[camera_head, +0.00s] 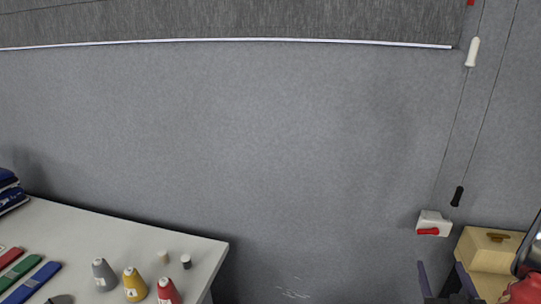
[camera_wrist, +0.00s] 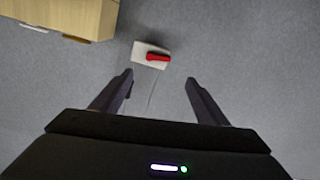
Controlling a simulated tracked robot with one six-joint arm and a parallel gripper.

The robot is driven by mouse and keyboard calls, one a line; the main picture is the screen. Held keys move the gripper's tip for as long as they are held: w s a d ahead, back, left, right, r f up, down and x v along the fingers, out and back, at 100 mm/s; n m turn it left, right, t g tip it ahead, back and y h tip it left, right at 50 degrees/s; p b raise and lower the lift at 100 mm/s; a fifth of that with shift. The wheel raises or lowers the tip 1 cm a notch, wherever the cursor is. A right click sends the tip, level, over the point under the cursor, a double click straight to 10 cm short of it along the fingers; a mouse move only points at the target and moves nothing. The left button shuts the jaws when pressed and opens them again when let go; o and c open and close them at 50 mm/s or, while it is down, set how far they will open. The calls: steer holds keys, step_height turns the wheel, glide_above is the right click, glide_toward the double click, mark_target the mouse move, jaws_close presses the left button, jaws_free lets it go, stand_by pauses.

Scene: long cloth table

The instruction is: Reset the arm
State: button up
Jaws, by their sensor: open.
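My gripper (camera_wrist: 158,82) is open in the wrist view, its two dark fingers wide apart with nothing between the tips. In the head view, the fingers of my gripper (camera_head: 442,268) show at the lower right, just below a white wall box with a red handle (camera_head: 434,224). The same white box (camera_wrist: 150,52) appears beyond the fingertips in the wrist view, apart from them. Most of the arm is out of view.
A wooden box (camera_head: 489,250) stands right of my gripper; it also shows in the wrist view (camera_wrist: 72,14). Two cords with a white pull (camera_head: 472,52) and black pull (camera_head: 457,196) hang by the wall. A pale table (camera_head: 130,240) at left holds several cones (camera_head: 134,285).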

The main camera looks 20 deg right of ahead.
steer(key=shift+f, duration=0.1)
steer(key=s+d+f+m+g+y, duration=0.1)
steer(key=s+f+g, duration=0.3)
steer(key=f, duration=0.3)
steer(key=s+d+f+m+g+y, duration=0.1)
steer(key=s+f+m+g, duration=0.15)
steer(key=f+g, duration=0.3)
steer(key=w+a+r+n+y, duration=0.1)
steer(key=a+r, duration=0.6)
steer(key=a, duration=0.7)
steer(key=w+a+r+n+y, duration=0.1)
steer(key=a+r+n+y, duration=0.2)
steer(key=a+r, duration=0.5)
steer(key=w+a+r+n+y, duration=0.1)
steer(key=a+r+n+y, duration=0.2)
steer(key=a, duration=1.9)
step_height(320, 180, up, 5)
steer(key=shift+w+r+n, duration=0.2)
steer(key=shift+w+n, duration=0.15)
steer(key=shift+c, duration=0.3)
